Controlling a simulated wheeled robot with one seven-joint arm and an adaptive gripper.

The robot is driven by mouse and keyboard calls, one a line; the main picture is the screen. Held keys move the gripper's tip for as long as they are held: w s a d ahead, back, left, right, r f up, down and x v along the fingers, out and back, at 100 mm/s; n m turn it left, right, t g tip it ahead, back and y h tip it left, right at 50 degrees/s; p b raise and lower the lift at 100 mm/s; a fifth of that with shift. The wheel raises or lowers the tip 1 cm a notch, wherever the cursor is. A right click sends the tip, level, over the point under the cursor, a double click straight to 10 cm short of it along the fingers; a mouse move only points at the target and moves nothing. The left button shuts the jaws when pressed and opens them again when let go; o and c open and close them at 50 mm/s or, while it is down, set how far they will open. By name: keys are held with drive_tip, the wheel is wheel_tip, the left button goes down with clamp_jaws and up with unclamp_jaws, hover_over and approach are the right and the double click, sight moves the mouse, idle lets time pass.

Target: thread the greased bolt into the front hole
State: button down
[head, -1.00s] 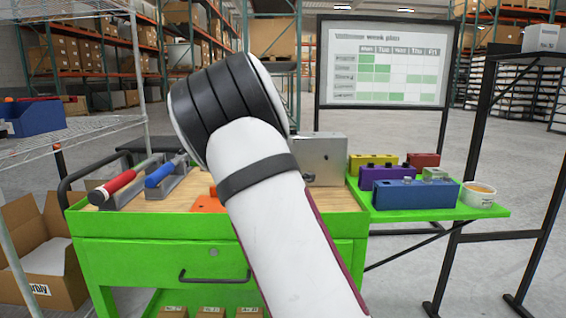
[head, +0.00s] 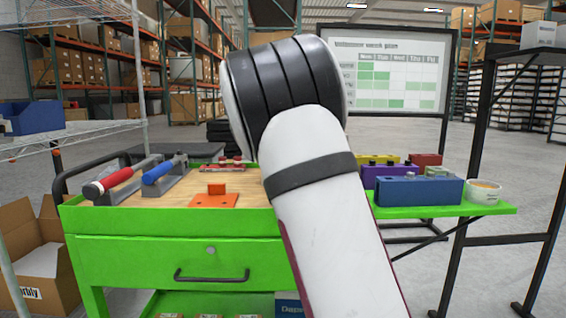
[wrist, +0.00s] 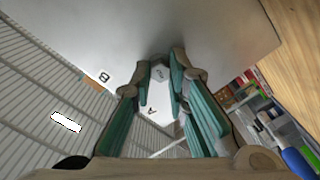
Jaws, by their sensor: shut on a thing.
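My gripper (wrist: 160,88), with teal finger pads, is shut on the bolt, whose pale hexagonal head (wrist: 160,72) shows between the fingertips. The bolt's shank, its grease and the front hole do not show, so I cannot tell whether the bolt is in a hole. In the head view my arm hides the gripper, the bolt and the chassis.
The green cart (head: 180,253) has a wooden top with red-handled (head: 115,182) and blue-handled (head: 160,172) tools in grey holders, and an orange bracket (head: 215,200). A side shelf (head: 410,212) carries several coloured blocks, including a blue one (head: 420,191), and a white cup (head: 484,193).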

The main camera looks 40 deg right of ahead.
drive_tip(key=shift+d+m+b, duration=0.1)
drive_tip(key=shift+m+b, duration=1.5)
drive_tip(key=shift+m, duration=1.5)
drive_tip(key=c, duration=1.5)
unclamp_jaws()
drive_tip(key=shift+v, duration=4.5)
drive_tip(key=shift+r, duration=0.1)
